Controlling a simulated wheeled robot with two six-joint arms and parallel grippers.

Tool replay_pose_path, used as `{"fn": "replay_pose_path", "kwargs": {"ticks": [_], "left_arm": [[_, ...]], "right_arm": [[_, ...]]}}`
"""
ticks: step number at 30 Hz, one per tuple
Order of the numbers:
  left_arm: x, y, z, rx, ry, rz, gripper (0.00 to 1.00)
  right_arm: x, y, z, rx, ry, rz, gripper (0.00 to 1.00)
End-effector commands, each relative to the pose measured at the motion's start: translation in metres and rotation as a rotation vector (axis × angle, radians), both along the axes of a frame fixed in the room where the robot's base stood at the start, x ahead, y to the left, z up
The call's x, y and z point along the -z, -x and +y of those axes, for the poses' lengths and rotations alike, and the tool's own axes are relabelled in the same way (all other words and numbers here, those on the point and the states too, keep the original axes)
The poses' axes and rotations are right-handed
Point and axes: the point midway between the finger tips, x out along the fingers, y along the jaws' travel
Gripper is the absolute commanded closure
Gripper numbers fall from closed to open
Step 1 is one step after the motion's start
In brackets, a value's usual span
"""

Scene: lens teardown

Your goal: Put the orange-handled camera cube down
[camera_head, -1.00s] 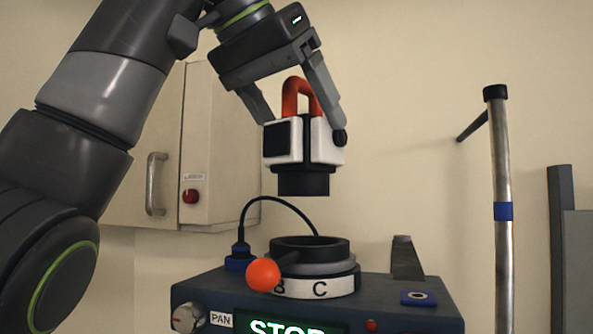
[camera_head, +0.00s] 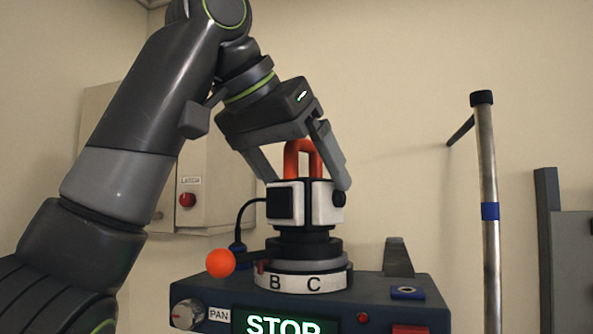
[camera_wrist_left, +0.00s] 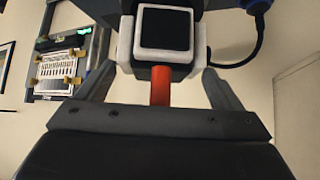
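The camera cube (camera_head: 322,203), white and black with an orange loop handle (camera_head: 290,160), stands upright on the round dark mount. Its black lower barrel meets the mount ring (camera_head: 305,248); how deep it sits is hidden. My left gripper (camera_head: 307,184) comes from above, its two fingers straddling the handle and closed against the cube's sides. In the left wrist view the cube (camera_wrist_left: 165,30) and orange handle (camera_wrist_left: 160,86) lie between the fingers. My right gripper is out of view.
The mount has a pale collar (camera_head: 303,282) marked B C and a lever with an orange ball (camera_head: 220,263). It tops a blue box (camera_head: 205,290) with a STOP display (camera_head: 285,325). A metal pole (camera_head: 489,200) stands right. A wall cabinet with a red button (camera_head: 187,200) is behind.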

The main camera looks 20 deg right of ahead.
Motion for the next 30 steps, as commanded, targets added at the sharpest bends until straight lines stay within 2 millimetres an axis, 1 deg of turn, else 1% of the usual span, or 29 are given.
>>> {"fn": "replay_pose_path", "kwargs": {"ticks": [1, 2, 11, 17, 22, 30], "left_arm": [[-0.001, 0.000, 0.000, -0.001, 0.000, -0.001, 0.06], [-0.001, 0.000, 0.000, -0.001, 0.001, -0.002, 0.02], [-0.003, 0.000, 0.000, -0.001, 0.003, -0.003, 0.02], [-0.008, 0.004, 0.007, -0.004, 0.002, -0.004, 0.02], [-0.020, 0.012, 0.018, -0.004, 0.005, -0.004, 0.02], [-0.052, 0.028, 0.042, -0.004, 0.005, -0.004, 0.02]], "right_arm": [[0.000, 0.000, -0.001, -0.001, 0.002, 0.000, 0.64], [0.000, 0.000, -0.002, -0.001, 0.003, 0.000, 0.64], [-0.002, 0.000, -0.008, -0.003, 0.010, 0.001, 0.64], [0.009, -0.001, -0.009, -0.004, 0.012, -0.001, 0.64], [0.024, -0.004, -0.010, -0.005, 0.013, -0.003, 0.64], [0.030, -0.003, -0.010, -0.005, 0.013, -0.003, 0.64]]}}
